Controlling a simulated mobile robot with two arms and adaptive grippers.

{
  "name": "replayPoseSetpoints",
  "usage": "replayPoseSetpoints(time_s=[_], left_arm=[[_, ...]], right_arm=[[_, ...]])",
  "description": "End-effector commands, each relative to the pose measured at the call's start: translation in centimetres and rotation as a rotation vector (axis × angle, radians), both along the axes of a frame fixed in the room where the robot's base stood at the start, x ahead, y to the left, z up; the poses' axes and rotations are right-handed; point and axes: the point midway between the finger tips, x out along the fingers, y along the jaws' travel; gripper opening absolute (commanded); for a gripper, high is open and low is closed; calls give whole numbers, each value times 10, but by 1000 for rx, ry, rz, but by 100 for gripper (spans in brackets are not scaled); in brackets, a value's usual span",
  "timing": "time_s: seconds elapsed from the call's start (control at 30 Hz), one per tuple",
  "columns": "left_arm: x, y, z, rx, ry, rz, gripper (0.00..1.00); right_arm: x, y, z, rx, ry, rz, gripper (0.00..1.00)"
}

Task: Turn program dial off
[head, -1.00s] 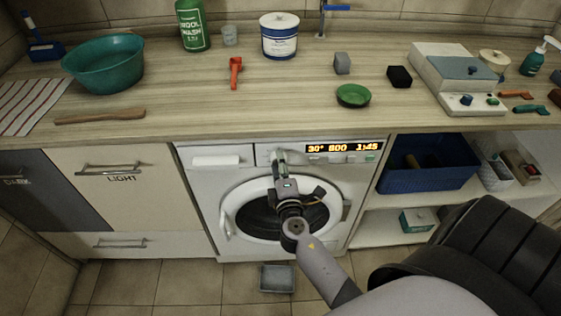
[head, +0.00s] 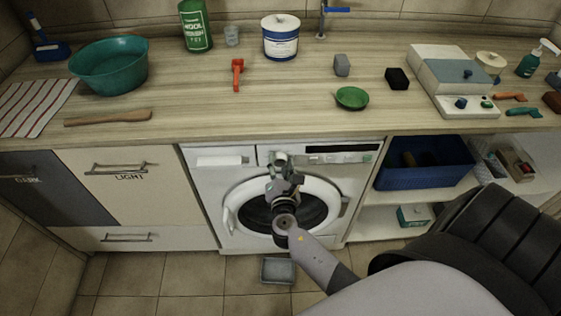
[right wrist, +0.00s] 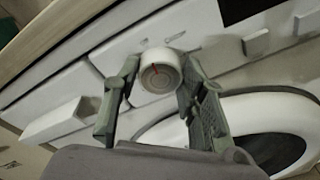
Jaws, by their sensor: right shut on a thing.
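The program dial (right wrist: 160,72) is a round white knob with a red pointer mark on the washing machine's front panel, seen in the right wrist view. My right gripper (right wrist: 158,85) has its fingers on both sides of the dial and is shut on it. In the head view the right gripper (head: 281,160) is at the panel and hides the dial. The washing machine (head: 225,185) stands under the counter, and its display (head: 342,149) is dark. My left gripper is not in view.
The round door (head: 318,187) is closed, just below the gripper. The detergent drawer (head: 220,160) is left of the dial. A blue basket (head: 425,178) is on the shelf to the right. A grey tray (head: 278,270) lies on the floor.

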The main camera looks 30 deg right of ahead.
Motion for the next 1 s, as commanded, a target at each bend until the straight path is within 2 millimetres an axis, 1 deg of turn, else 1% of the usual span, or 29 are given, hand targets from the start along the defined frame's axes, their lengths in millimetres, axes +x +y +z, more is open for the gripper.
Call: replayPoseSetpoints(time_s=[0.1, 0.33, 0.83, 0.87, 1.0], left_arm=[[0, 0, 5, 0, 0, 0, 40], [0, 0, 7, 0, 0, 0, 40], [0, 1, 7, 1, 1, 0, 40], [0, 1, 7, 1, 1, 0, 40], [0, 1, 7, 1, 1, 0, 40]], right_arm=[[0, 1, 1, -48, 31, 2, 10], [0, 1, 0, -102, 64, 2, 10], [0, 1, -1, -117, 73, 2, 10], [0, 1, -1, -116, 73, 2, 39], [0, 1, -1, -116, 73, 2, 49]])
